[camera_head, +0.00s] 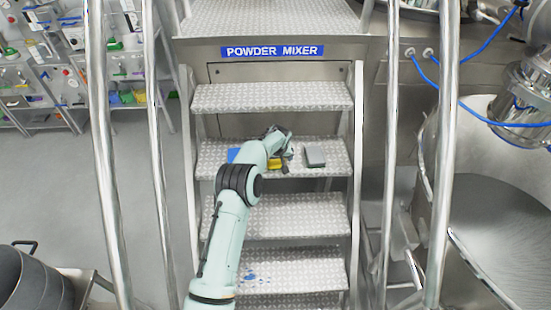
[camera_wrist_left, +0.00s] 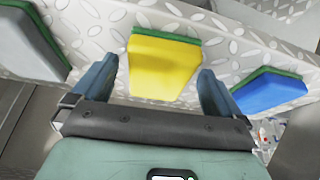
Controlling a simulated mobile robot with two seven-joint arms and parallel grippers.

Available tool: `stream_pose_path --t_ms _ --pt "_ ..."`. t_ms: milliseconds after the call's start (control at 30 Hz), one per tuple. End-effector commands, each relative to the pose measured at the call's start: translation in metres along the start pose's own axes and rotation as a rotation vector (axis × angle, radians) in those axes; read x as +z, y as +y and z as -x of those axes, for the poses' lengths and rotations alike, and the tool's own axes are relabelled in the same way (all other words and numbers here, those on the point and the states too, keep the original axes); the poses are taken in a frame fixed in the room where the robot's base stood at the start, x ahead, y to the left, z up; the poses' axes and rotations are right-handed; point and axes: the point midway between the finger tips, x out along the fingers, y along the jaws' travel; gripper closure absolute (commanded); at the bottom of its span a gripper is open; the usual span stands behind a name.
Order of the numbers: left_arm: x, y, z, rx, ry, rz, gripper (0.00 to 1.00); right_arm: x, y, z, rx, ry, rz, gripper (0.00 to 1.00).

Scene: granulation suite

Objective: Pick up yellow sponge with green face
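The yellow sponge with a green face (camera_wrist_left: 160,68) lies on a metal stair tread, between the two fingers of my left gripper (camera_wrist_left: 155,85) in the left wrist view. The fingers stand apart, with a gap on the right side and the left finger close to the sponge. In the head view the sponge (camera_head: 274,164) is partly hidden by my left gripper (camera_head: 284,158), which is over the tread. My right gripper is not in view.
A blue sponge with a green face (camera_wrist_left: 268,92) lies to one side and a grey one (camera_wrist_left: 28,45) to the other, on the same tread (camera_head: 333,172). Metal handrails (camera_head: 160,130) flank the stairs. A sign reading POWDER MIXER (camera_head: 272,51) is above.

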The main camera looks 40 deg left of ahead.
Motion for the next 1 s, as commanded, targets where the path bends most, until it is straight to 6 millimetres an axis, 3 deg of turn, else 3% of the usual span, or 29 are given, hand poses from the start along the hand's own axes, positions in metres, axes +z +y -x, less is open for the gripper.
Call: stream_pose_path --t_ms 33,167,567,767,1000 --pt "0.0 0.0 0.0 0.0 0.0 0.0 0.13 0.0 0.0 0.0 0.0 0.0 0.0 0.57" --pt "0.0 0.0 0.0 -0.001 -0.001 0.0 0.55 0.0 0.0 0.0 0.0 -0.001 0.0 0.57" --pt "-0.004 0.0 0.009 0.0 0.001 0.0 0.55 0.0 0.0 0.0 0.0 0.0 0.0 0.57" --pt "-0.02 0.001 0.047 0.002 0.005 0.001 0.55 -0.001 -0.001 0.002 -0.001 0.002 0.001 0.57" --pt "-0.049 0.001 0.114 0.003 0.006 0.001 0.55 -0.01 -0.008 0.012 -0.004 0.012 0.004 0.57"
